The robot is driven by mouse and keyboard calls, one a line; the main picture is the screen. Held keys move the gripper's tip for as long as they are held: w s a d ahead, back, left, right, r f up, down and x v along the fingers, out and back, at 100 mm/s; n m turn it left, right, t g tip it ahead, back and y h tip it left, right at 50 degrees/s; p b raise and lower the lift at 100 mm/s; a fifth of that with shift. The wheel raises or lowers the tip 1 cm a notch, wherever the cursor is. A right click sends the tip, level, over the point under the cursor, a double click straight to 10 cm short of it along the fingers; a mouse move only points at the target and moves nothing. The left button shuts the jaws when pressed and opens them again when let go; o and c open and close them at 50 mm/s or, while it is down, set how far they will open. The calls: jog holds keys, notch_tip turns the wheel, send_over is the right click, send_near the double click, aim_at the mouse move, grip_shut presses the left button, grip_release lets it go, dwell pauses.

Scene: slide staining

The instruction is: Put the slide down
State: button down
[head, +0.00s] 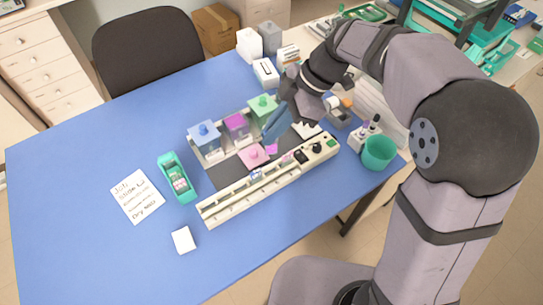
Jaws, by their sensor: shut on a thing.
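My gripper (269,137) points down over the staining station at the middle of the table and is shut on the slide. Its dark blue fingers show beside the green-lidded jar. A small pink patch (271,149) shows just below the fingertips; it may be part of the slide, but it is too small to be sure. The rest of the slide cannot be made out. A long cream rack (228,208) with a slotted channel runs in front of the jars. I cannot tell whether the slide touches anything.
A teal slide holder (178,178), a handwritten note (136,196) and a white pad (183,240) lie left. A green cup (379,152) stands right.

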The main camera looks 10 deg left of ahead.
aim_at(272, 153)
jog(key=shift+f+p, duration=1)
jog(key=shift+f, duration=2.7)
jog(key=shift+f+b, duration=0.6)
jog(key=shift+b, duration=0.35)
jog(key=c, duration=1.9)
grip_release()
jog(key=shift+r, duration=0.2)
